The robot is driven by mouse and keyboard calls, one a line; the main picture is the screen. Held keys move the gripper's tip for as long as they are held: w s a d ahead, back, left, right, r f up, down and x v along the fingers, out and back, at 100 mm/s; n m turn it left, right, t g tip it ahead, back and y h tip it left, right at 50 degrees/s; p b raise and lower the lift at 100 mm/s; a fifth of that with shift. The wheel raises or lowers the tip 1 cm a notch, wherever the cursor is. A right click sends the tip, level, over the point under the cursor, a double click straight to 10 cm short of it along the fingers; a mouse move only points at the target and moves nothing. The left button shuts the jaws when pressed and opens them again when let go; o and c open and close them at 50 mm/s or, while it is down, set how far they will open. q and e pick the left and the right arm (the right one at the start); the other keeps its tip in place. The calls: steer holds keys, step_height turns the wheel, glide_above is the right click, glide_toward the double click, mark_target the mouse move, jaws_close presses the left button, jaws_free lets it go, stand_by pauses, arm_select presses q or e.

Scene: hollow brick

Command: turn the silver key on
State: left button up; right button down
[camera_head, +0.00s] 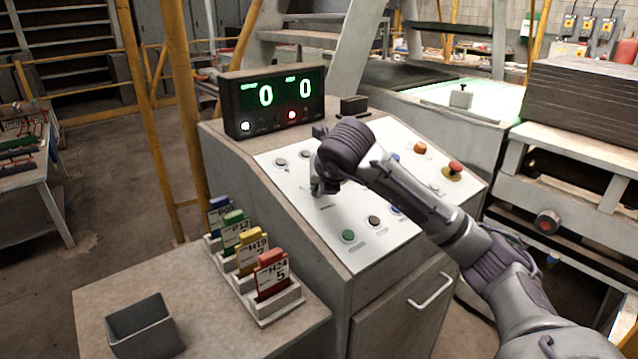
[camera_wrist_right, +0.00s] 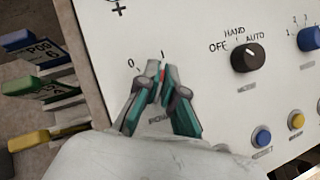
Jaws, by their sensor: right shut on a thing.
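My right gripper (camera_head: 316,188) is at the left part of the sloped white control panel (camera_head: 345,245), its fingertips down at the panel face. In the right wrist view the right gripper (camera_wrist_right: 163,84) has its fingers closed together just below the "0" and "I" marks of the key switch. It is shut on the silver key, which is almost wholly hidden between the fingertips. A small red spot shows between them. I cannot tell the key's angle. My left gripper is not in view.
An OFF/HAND/AUTO black knob (camera_wrist_right: 247,57) and a blue knob (camera_wrist_right: 309,38) sit right of the key. A red mushroom button (camera_head: 455,168) is at the panel's right. A display (camera_head: 272,100) reads 0 and 0. A tag rack (camera_head: 262,308) and grey bin (camera_head: 145,330) stand at left.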

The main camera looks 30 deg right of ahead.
steer(key=shift+s+a+f, duration=0.1)
steer(key=shift+a+f, duration=0.05)
steer(key=shift+f, duration=0.35)
steer(key=c, duration=1.3)
jaws_free()
steer(key=shift+s+r, duration=0.1)
steer(key=shift+w+r, duration=0.1)
steer(key=shift+w, duration=0.1)
steer(key=shift+r, duration=0.1)
steer(key=v, duration=1.1)
steer(key=shift+s+a+r, duration=0.1)
steer(key=shift+s+r, duration=0.15)
steer(key=shift+r, duration=0.05)
